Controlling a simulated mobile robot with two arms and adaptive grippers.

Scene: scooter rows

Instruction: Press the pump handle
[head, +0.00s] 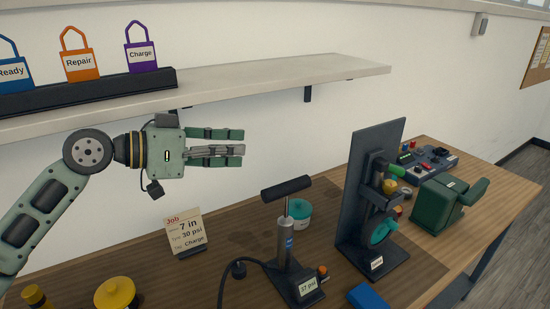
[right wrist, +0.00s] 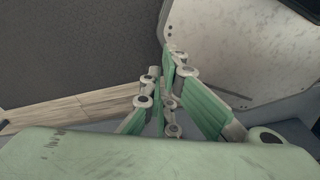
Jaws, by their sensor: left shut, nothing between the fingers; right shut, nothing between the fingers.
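The pump (head: 285,245) stands upright on the wooden bench, with a black T-shaped handle (head: 287,188) raised on its rod above the grey cylinder. A display on its base reads 37 psi. My left gripper (head: 240,148) is shut and empty, fingers pointing right, above and to the left of the handle in the picture and apart from it. My right gripper is not in the head view. In the right wrist view the right gripper (right wrist: 167,68) shows shut and empty, with the pump out of view.
A job card (head: 185,230) reads 7 in, 30 psi, Charge. A black upright stand (head: 352,195) and a green device (head: 448,205) are right of the pump. A blue block (head: 368,297) lies in front. A shelf (head: 270,82) with Ready, Repair and Charge tags runs above.

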